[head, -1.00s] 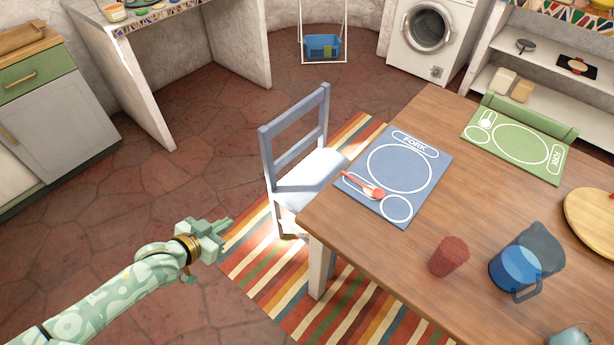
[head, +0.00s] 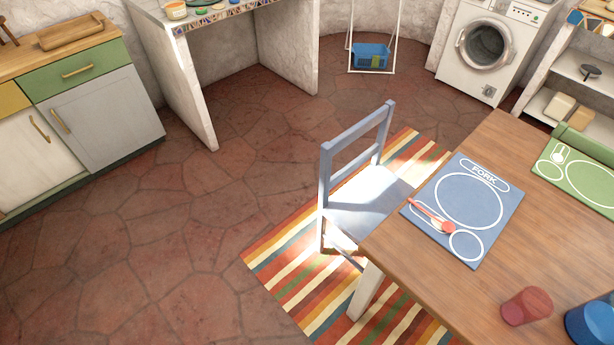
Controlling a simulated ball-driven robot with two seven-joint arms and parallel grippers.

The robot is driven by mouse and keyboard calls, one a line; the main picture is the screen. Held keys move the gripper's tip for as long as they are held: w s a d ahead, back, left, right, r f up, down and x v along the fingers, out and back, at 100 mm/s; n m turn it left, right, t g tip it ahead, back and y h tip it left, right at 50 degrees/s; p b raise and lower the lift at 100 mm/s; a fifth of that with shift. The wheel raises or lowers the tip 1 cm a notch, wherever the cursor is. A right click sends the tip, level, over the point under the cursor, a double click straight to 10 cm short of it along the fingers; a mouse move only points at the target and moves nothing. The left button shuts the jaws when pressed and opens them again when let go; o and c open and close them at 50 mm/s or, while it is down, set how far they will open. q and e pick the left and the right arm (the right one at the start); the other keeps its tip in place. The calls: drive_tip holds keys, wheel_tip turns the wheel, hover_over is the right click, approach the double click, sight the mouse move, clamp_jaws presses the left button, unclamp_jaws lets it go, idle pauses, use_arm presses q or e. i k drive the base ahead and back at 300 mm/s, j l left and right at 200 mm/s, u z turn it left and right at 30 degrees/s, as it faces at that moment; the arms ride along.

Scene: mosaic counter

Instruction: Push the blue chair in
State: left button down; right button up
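The blue chair (head: 366,199) stands on the striped rug at the near left side of the wooden table (head: 520,220). Its backrest (head: 355,147) faces left, away from the table, and its seat faces the table edge. The front of the seat reaches up to or just under the table edge beside the blue placemat (head: 468,208); the exact overlap is partly hidden. Neither of my grippers shows in the head view now.
The striped rug (head: 285,275) lies under the chair and table. The tiled floor (head: 200,240) left of the chair is clear. Cabinets (head: 85,115) stand at the left, a white counter (head: 290,50) behind. A red cup (head: 526,306) and red cutlery (head: 432,217) are on the table.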

sight(356, 209)
drive_tip(key=i+j+u, duration=1)
drive_tip(key=i, duration=0.25)
drive_tip(key=i+j+z, duration=0.1)
drive_tip(key=i+z, duration=0.2)
drive_tip(key=i, duration=0.15)
drive_tip(key=i+j+z, duration=0.15)
drive_tip(key=i+z, duration=0.45)
drive_tip(key=z, duration=0.25)
drive_tip(key=i+j+z, duration=0.15)
drive_tip(key=z, duration=0.35)
drive_tip(key=i+j+z, duration=0.25)
drive_tip(key=z, duration=0.25)
drive_tip(key=i+j+z, duration=0.15)
drive_tip(key=z, duration=0.35)
drive_tip(key=i+j+z, duration=0.15)
drive_tip(key=z, duration=0.25)
drive_tip(key=i+j+z, duration=0.15)
drive_tip(key=j+z, duration=0.7)
drive_tip(key=i+j+z, duration=0.1)
drive_tip(key=j+z, duration=0.3)
drive_tip(key=l, duration=0.05)
